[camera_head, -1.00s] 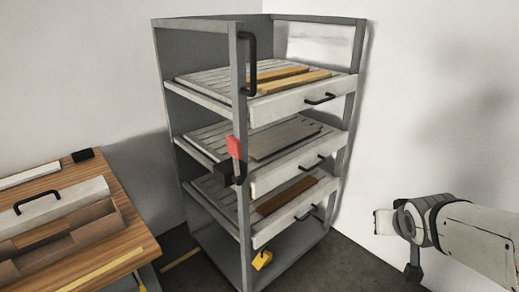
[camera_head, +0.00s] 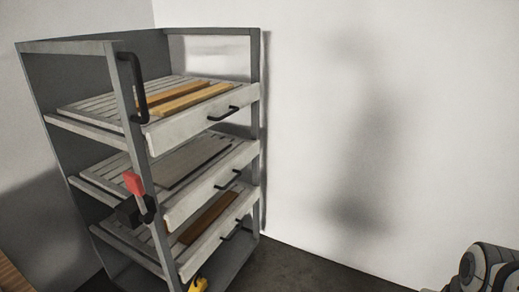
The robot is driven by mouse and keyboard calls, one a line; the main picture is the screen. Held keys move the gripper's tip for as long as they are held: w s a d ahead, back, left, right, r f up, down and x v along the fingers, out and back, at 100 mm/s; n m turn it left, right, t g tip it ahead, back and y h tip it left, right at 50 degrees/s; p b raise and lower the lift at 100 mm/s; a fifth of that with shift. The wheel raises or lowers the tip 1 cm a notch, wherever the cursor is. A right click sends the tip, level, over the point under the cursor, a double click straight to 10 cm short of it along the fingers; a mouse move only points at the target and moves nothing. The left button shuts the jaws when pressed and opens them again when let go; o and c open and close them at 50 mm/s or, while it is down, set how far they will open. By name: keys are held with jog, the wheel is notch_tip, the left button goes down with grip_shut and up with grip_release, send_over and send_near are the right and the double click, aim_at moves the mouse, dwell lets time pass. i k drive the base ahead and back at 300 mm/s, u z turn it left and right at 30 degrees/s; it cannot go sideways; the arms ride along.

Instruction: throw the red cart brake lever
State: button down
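The red brake lever (camera_head: 133,183) is on the front left post of the grey cart (camera_head: 121,80). Its red tip stands upward above a black block (camera_head: 129,212) and a short grey arm. Part of my arm shows at the bottom right corner, well to the right of the cart and far from the lever. My gripper's fingers are not visible at this moment.
The cart carries slatted trays with black handles, holding yellow boards (camera_head: 190,96), a grey board (camera_head: 190,160) and a brown board (camera_head: 208,218). A black vertical handle (camera_head: 133,87) is on the front post. A yellow piece (camera_head: 198,285) sits low. Floor (camera_head: 300,270) right of the cart is clear.

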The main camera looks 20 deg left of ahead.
aim_at(135, 185)
jog(key=z, duration=0.75)
jog(key=k, duration=1.25)
jog(key=u, duration=1.4)
jog(key=i, duration=1)
